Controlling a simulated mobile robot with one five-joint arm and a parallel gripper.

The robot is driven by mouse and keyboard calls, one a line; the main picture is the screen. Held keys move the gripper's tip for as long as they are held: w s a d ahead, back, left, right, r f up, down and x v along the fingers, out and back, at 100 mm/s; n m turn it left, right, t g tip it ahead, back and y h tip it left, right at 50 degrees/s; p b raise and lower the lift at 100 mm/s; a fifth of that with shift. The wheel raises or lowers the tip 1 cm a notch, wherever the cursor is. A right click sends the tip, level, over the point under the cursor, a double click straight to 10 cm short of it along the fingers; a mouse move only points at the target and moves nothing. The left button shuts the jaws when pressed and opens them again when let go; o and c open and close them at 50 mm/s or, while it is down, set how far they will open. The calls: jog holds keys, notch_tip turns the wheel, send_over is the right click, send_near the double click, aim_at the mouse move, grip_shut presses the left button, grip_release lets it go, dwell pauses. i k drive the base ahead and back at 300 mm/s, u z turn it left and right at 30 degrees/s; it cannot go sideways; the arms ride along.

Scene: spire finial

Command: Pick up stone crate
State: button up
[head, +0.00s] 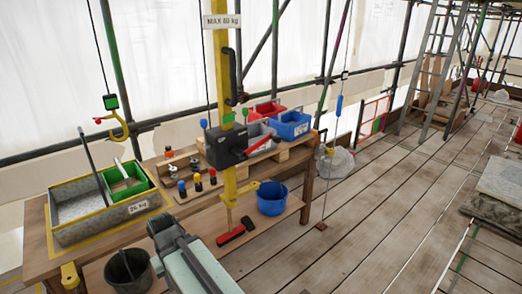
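The likely stone crate (98,225) is a grey box with yellow edges, at the left end of the wooden workbench. Its front label reads "24 kg". A smaller green box (127,182) sits in its right part, and a long dark handle leans out at its left. The grey bottom or fill is partly visible. My gripper (163,228) is at the bottom centre, at the end of my pale arm, to the right of and nearer than the crate. It appears apart from the crate. Its fingers are too unclear to tell open from shut.
A yellow post (222,90) with a "MAX 60 kg" sign rises mid-bench. A yellow hook (118,124) hangs above the crate. A blue bucket (272,197), red brush (234,233) and dark bucket (128,270) are near my arm. Plank floor (400,210) is open at right.

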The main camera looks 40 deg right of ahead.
aim_at(291, 121)
jog(key=z, duration=0.4)
jog(key=k, duration=1.35)
jog(key=z, duration=1)
jog(key=i, duration=0.65)
jog(key=z, duration=0.55)
jog(key=i, duration=1.5)
jog(key=u, duration=0.8)
jog(key=k, duration=0.75)
jog(key=u, duration=0.2)
jog(key=i, duration=0.75)
